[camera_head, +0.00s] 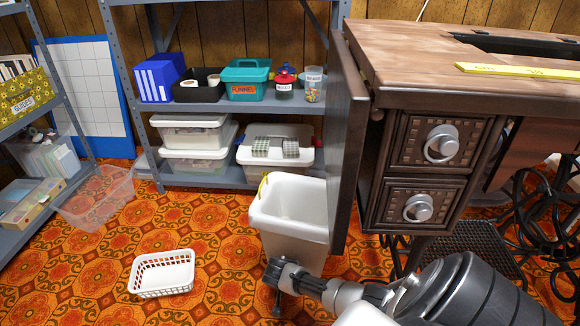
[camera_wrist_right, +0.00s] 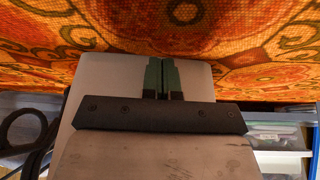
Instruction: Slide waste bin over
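The white waste bin (camera_head: 293,238) stands upright on the patterned carpet, in front of the metal shelf and left of the sewing cabinet's hanging dark leaf. Its inside looks empty, and a thin yellow strip hangs over its left rim. My right arm reaches in from the lower right. My right gripper (camera_head: 276,285) is low at the bin's near side. In the right wrist view its green fingers (camera_wrist_right: 163,78) lie close together, with nothing seen between them, in front of the pale bin wall (camera_wrist_right: 110,75). I cannot tell whether they touch it. My left gripper is not in view.
A white plastic basket (camera_head: 162,273) lies on the carpet to the left, with free floor between it and the bin. A clear tub (camera_head: 97,195) is farther left. The dark leaf (camera_head: 345,150) and the drawer cabinet (camera_head: 425,170) border the bin's right side.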

